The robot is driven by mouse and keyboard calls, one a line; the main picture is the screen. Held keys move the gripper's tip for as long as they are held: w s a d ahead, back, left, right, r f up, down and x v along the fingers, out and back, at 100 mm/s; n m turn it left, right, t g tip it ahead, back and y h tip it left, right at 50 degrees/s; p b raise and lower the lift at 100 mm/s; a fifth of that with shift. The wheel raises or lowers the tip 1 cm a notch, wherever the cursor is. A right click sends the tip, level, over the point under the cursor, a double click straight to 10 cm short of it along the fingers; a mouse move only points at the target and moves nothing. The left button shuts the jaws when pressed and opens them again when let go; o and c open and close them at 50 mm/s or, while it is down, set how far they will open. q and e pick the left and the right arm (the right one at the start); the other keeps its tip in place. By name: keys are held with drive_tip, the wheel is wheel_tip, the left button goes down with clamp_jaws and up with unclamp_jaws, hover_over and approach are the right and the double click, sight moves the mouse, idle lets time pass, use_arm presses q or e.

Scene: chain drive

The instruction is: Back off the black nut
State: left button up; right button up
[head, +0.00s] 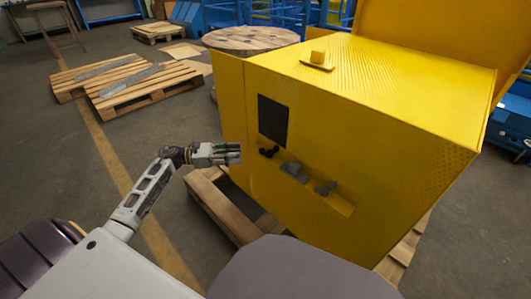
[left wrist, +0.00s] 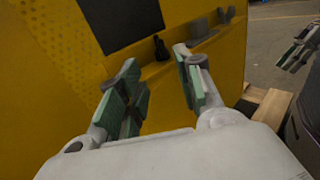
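A small black part (head: 268,152), which I take for the black nut, sits on the ledge of the yellow machine (head: 395,85), below a dark panel (head: 272,121). In the left wrist view the black part (left wrist: 161,48) shows beyond and between my fingertips, apart from them. Its exact shape is too small to tell. My left gripper (head: 228,153) is just left of the ledge in the head view. In the left wrist view the left gripper (left wrist: 157,60) is open and empty. My right gripper (left wrist: 297,48) shows at the right edge there; its opening is unclear.
Grey parts (head: 293,172) and (head: 325,188) sit further along the ledge, right of the black part. The machine stands on a wooden pallet (head: 222,205). More pallets (head: 130,82) lie at the back left.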

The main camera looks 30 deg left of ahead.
sight(265, 151)
use_arm(q)
drive_tip(key=b+x, duration=0.2)
drive_tip(key=x, duration=0.8)
drive_tip(key=shift+b+x, duration=0.4)
drive_tip(key=shift+x, duration=0.45)
drive_tip(key=shift+c, duration=1)
drive_tip(key=c, duration=0.5)
